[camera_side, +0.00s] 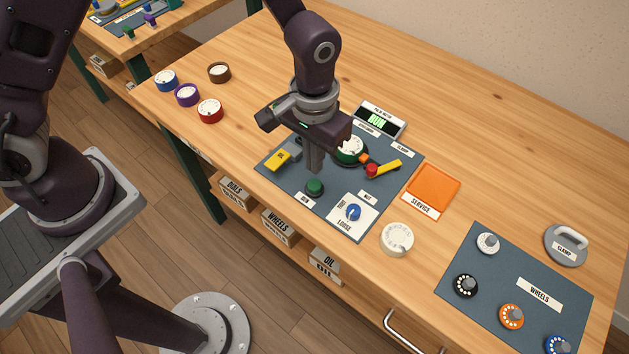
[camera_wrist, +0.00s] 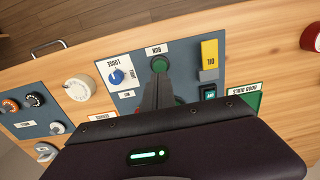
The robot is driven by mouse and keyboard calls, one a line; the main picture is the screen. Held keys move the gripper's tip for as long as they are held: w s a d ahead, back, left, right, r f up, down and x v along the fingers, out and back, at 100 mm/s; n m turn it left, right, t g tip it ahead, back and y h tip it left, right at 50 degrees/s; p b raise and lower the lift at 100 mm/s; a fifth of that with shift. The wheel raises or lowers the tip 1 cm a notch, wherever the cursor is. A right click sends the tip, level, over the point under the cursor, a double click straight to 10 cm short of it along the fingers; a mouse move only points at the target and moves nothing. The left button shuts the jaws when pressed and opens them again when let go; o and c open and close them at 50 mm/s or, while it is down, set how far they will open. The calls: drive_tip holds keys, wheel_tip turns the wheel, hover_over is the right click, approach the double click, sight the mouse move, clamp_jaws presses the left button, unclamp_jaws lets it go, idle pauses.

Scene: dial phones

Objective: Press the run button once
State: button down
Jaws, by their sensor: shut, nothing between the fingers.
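The green run button (camera_side: 314,187) sits on the blue-grey panel, beside a "RUN" label (camera_side: 305,199). It also shows in the wrist view (camera_wrist: 159,63), just past my fingertips. My gripper (camera_side: 315,170) is shut and empty, pointing down over the panel. In the side view its tips end just above and behind the button, with a small gap showing. In the wrist view the shut fingers (camera_wrist: 160,80) point toward the button and cover none of its upper part. The display (camera_side: 377,121) at the panel's back shows "RUN" in green.
A blue knob (camera_side: 353,212) stands right of the button, and a yellow oil piece (camera_side: 278,160) left. A red-and-yellow lever (camera_side: 383,168) and a dial (camera_side: 349,150) are behind my fingers. An orange service pad (camera_side: 434,186) and a white dial (camera_side: 397,238) lie to the right.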

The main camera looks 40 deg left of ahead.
wheel_tip(320, 180, up, 7)
drive_tip(key=shift+r, duration=0.2)
idle(0.3)
drive_tip(key=s+a+r+t, duration=0.2)
drive_tip(key=s+a+r, duration=0.2)
drive_tip(key=a+r, duration=0.3)
drive_tip(key=s+a+r+t, duration=0.2)
drive_tip(key=s+a+r, duration=0.3)
drive_tip(key=r, duration=0.4)
drive_tip(key=s+a+r+t, duration=0.1)
drive_tip(key=s+a, duration=0.2)
drive_tip(key=s, duration=0.5)
drive_tip(key=shift+s+a+r+t, duration=0.2)
drive_tip(key=shift+t, duration=0.1)
